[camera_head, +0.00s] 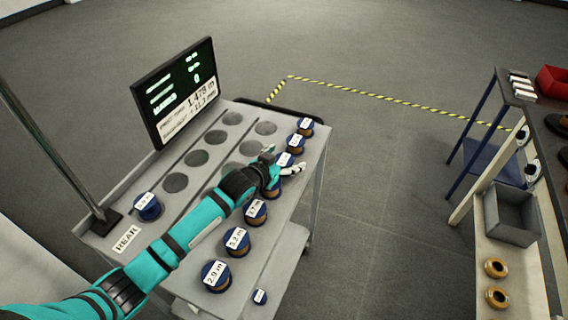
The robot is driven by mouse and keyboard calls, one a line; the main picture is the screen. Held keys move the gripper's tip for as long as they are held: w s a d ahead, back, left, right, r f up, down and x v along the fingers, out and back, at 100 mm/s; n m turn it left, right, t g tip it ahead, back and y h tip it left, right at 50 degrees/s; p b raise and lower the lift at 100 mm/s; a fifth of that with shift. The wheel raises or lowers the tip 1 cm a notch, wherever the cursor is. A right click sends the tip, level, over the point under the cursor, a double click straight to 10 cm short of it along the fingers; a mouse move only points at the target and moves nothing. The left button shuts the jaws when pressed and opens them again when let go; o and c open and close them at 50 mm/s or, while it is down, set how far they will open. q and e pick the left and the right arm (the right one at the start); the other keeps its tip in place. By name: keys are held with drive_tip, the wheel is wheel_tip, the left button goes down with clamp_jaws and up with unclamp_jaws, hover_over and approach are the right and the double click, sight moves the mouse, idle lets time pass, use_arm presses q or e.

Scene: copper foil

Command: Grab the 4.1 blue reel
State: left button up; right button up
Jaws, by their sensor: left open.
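A column of blue reels with white labels and copper-coloured sides runs along the right side of the grey cart top (128,219). Near labels read 2.9 m on one reel (217,276) and 3.3 m on another (237,242); a third (256,212) looks like 3.7. Beyond it, a reel (274,192) is partly hidden under my left gripper (284,161), its label covered, so I cannot confirm it is the 4.1 blue reel. The left gripper is open, its fingers spread near this reel and the one beyond (285,159). Contact is unclear. My right gripper is out of view.
Two more reels (296,144) (306,127) stand at the far end. Another blue reel (148,207) sits at the left among empty round recesses (175,183). A display screen (178,90) and a pole (48,150) rise from the cart. Shelving (510,280) stands at right; floor between is clear.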

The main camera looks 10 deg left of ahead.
use_arm(q)
drive_tip(key=c, duration=1.3)
